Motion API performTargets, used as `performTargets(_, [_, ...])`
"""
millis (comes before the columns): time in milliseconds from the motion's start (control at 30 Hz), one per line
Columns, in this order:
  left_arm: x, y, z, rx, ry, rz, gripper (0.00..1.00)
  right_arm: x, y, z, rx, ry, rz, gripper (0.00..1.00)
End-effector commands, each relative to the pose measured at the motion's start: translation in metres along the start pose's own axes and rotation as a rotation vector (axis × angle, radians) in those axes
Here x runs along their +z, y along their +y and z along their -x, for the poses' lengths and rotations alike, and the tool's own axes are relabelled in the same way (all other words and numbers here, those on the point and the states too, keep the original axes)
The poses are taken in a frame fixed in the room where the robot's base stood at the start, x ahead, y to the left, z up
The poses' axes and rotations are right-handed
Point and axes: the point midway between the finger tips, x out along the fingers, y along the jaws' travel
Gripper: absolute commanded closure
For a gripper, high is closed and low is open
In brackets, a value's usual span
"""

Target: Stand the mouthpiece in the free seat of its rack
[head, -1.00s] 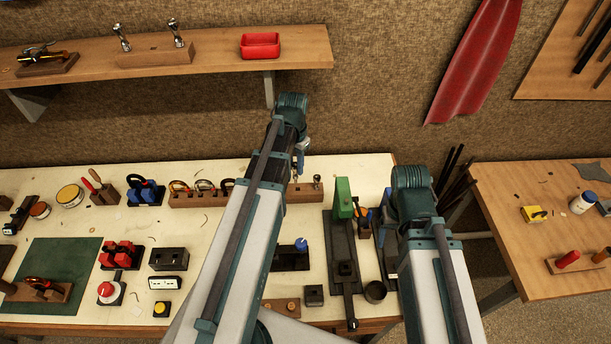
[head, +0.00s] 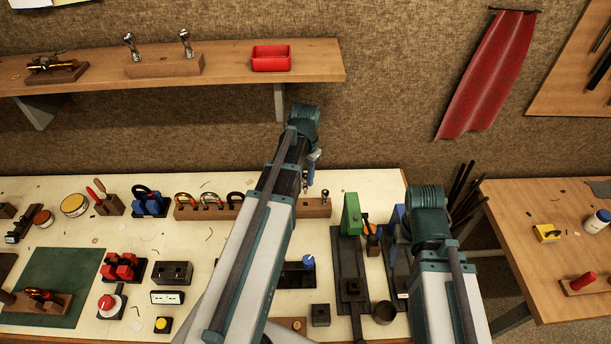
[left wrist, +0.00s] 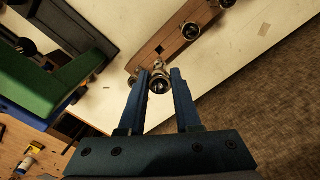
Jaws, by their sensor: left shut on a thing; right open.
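The rack is a long wooden bar (head: 318,208) on the bench; it also shows in the left wrist view (left wrist: 174,42), with a dark square opening (left wrist: 160,51) near its end. My left gripper (left wrist: 158,76) is shut on the silver mouthpiece (left wrist: 158,86), seen cup end on, beside this end of the rack. Whether the mouthpiece touches the rack cannot be told. In the head view my left gripper (head: 313,168) is over the rack's right part, partly behind my arm. Another silver piece (head: 325,194) stands near the rack's right end.
A green tool (head: 351,214) on a dark stand is right of the rack. Several looped pieces (head: 210,199) sit along the rack's left part. A wall shelf (head: 90,80) runs behind, with a red tray (head: 271,58). Bare bench shows behind the rack.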

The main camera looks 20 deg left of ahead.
Motion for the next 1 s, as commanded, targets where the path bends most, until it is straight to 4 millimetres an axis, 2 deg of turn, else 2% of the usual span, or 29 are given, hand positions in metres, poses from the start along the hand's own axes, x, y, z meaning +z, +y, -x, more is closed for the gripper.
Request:
performTargets(33, [0.000, 0.000, -0.009, 0.000, 0.000, 0.000, 1.00, -0.001, -0.001, -0.009, 0.000, 0.000, 0.001, 0.28])
performTargets(400, [0.000, 0.000, -0.040, 0.000, 0.000, 0.000, 1.00, -0.002, -0.004, -0.040, 0.001, 0.000, 0.007, 0.28])
performTargets(1000, [0.000, 0.000, -0.043, 0.000, 0.000, 0.000, 1.00, -0.003, -0.004, -0.043, 0.002, 0.000, 0.007, 0.28])
